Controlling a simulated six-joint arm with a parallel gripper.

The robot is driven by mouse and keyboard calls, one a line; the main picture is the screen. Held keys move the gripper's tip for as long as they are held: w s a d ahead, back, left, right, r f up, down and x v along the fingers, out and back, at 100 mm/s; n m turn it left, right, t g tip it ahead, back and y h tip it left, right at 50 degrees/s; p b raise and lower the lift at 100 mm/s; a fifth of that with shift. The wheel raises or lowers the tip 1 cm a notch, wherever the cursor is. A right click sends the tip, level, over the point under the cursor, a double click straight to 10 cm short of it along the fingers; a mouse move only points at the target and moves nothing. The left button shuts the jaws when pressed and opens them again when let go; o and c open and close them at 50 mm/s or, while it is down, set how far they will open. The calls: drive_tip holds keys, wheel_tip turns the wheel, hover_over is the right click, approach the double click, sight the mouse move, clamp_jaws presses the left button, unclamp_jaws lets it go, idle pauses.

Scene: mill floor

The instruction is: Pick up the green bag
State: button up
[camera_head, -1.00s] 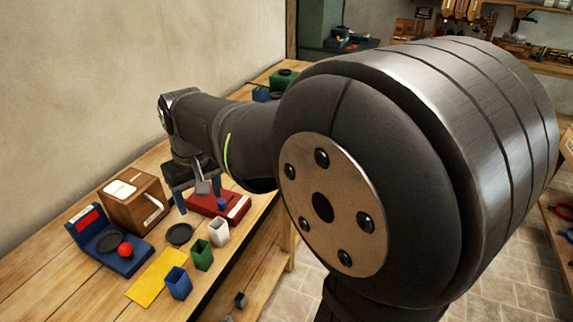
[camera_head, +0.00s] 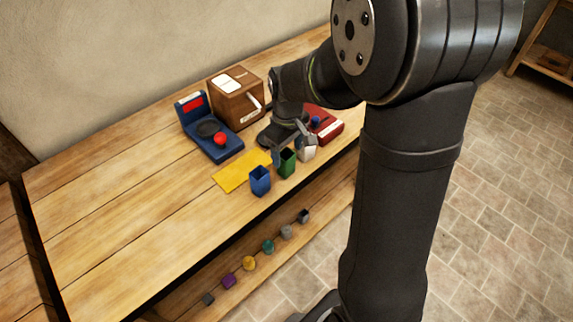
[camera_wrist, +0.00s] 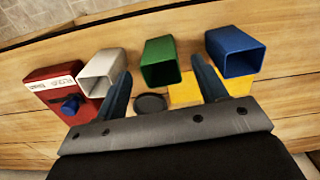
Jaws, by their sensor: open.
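The green bag (camera_head: 287,163) is a small open-topped green box shape standing on the wooden bench, between the blue bag (camera_head: 260,181) and the white bag (camera_head: 306,149). In the wrist view the green bag (camera_wrist: 160,62) shows between and beyond the two fingers of my gripper (camera_wrist: 162,85). The fingers are spread apart with nothing held between them. In the head view my gripper (camera_head: 283,147) is over the bench just behind the green bag; its fingertips are hard to make out there. I cannot tell the exact gap to the bag.
A yellow mat (camera_head: 240,172) lies beside the bags. A round black disc (camera_wrist: 150,103) lies near the fingers. The bench's left part is clear.

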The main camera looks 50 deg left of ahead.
drive_tip(key=shift+a+f, duration=0.15)
drive_tip(key=shift+f, duration=3.05)
drive_tip(key=c, duration=1.1)
drive_tip(key=shift+r, duration=0.1)
